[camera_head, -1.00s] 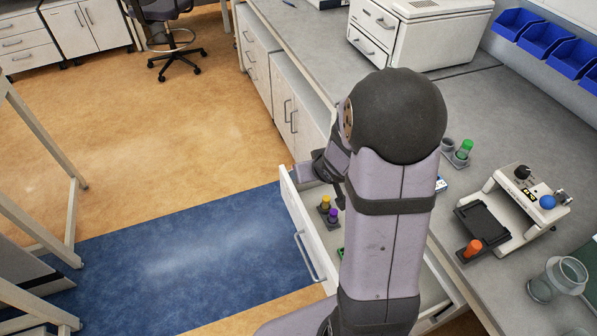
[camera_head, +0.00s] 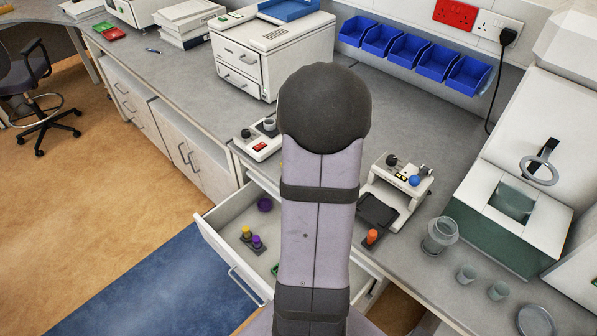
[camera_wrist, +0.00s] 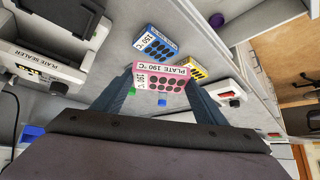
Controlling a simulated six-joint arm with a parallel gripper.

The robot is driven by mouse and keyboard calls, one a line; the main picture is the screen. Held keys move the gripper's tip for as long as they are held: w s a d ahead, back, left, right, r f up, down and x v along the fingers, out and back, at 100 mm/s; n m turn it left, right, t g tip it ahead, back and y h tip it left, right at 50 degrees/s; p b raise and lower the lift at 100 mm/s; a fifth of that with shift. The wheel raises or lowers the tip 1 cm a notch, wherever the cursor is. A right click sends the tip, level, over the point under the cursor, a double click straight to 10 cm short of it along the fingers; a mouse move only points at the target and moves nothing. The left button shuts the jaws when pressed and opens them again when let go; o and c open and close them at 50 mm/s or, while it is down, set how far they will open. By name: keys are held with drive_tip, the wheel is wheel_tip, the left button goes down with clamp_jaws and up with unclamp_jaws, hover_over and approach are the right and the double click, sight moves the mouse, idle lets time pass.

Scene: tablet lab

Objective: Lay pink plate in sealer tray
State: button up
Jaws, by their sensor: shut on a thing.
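The pink plate (camera_wrist: 150,82), marked 190 °C and dotted with dark wells, is held between the two fingers of my gripper (camera_wrist: 160,76) in the wrist view. The plate sealer (camera_wrist: 45,62) is at the left of that view, with its dark tray (camera_wrist: 72,18) at the upper left, apart from the plate. In the head view the white sealer (camera_head: 408,181) stands on the bench right of my arm, and its black tray (camera_head: 377,211) extends toward the bench's front edge and looks empty. My arm hides the gripper and the pink plate there.
A blue plate (camera_wrist: 155,43) and a yellow plate (camera_wrist: 194,70) lie beyond the pink one. An orange-topped item (camera_head: 372,237) stands beside the tray. An open drawer (camera_head: 225,247) juts out below the bench. A glass jar (camera_head: 440,237) stands right of the sealer.

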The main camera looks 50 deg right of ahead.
drive_tip(key=s+d+r+m+g+h+p, duration=0.1)
drive_tip(key=s+d+r+m+g+p, duration=0.2)
drive_tip(key=s+d+m, duration=0.35)
drive_tip(key=m+g, duration=0.2)
hover_over(377, 210)
drive_tip(key=a, duration=0.2)
drive_tip(key=shift+w+f+n, duration=0.1)
drive_tip(key=shift+f+n, duration=0.15)
drive_tip(key=shift+f, duration=0.2)
drive_tip(key=shift+n, duration=0.3)
drive_tip(key=shift+f+b, duration=0.15)
drive_tip(key=shift+b, duration=0.15)
drive_tip(key=shift+f+b, duration=3)
drive_tip(key=shift+b, duration=0.1)
drive_tip(key=shift+a+f, duration=0.3)
drive_tip(key=shift+f, duration=0.35)
